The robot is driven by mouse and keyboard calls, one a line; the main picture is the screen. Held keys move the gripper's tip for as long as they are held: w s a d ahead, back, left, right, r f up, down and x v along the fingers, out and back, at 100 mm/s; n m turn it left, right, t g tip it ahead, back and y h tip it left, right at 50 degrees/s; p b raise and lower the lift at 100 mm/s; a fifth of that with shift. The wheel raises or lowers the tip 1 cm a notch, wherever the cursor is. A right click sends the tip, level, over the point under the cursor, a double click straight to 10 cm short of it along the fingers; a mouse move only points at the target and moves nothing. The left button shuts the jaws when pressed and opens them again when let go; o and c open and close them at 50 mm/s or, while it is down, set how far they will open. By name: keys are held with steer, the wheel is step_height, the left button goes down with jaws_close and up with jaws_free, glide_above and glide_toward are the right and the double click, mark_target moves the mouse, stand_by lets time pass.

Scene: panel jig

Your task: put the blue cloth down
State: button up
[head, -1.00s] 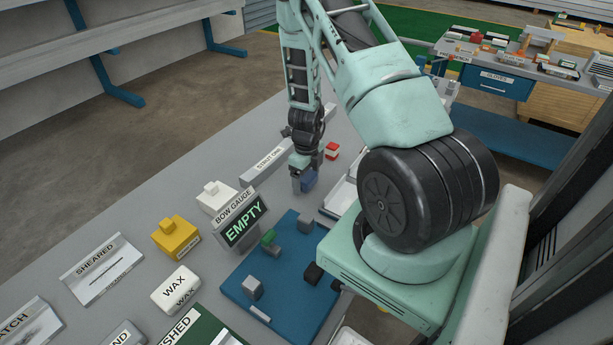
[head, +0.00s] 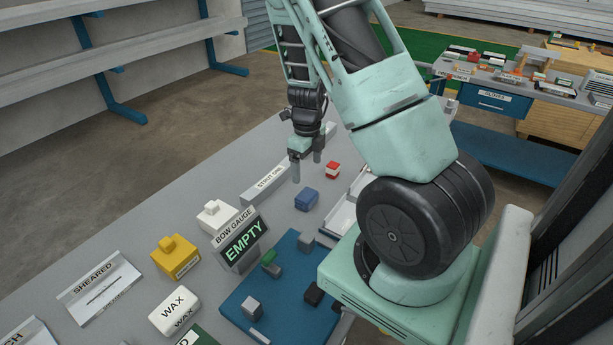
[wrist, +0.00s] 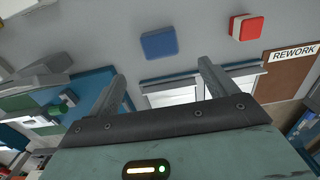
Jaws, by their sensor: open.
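The blue cloth (head: 306,199) is a small folded block lying flat on the grey table, to the right of the bow gauge sign in the head view. It also shows in the wrist view (wrist: 159,44), apart from the fingers and beyond their tips. My gripper (head: 307,170) is open and empty, raised above the table behind the cloth in the head view. Its two spread fingers also show in the wrist view (wrist: 162,80), with nothing between them.
A red and white block (head: 332,170) sits beyond the cloth. A long grey strut bar (head: 262,187) lies to its left. A white tray (head: 341,209) is close on the right, partly hidden by my arm. A blue mat (head: 245,290) with several small blocks lies nearer.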

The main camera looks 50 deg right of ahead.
steer(key=a+r+n+y, duration=0.1)
steer(key=a+r+n, duration=0.4)
steer(key=a+n, duration=0.65)
steer(key=a+r+n+y, duration=0.1)
steer(key=a+r+n, duration=0.55)
steer(key=a, duration=0.85)
steer(key=s+a+r+n, duration=0.2)
steer(key=s+a+n, duration=0.5)
steer(key=n, duration=0.5)
steer(key=s+a+r+n+h, duration=0.1)
steer(key=s+a+r+n, duration=0.2)
steer(key=s+a+n, duration=0.4)
steer(key=s+n, duration=0.3)
steer(key=n, duration=0.3)
steer(key=shift+r, duration=0.3)
steer(key=shift+a, duration=0.1)
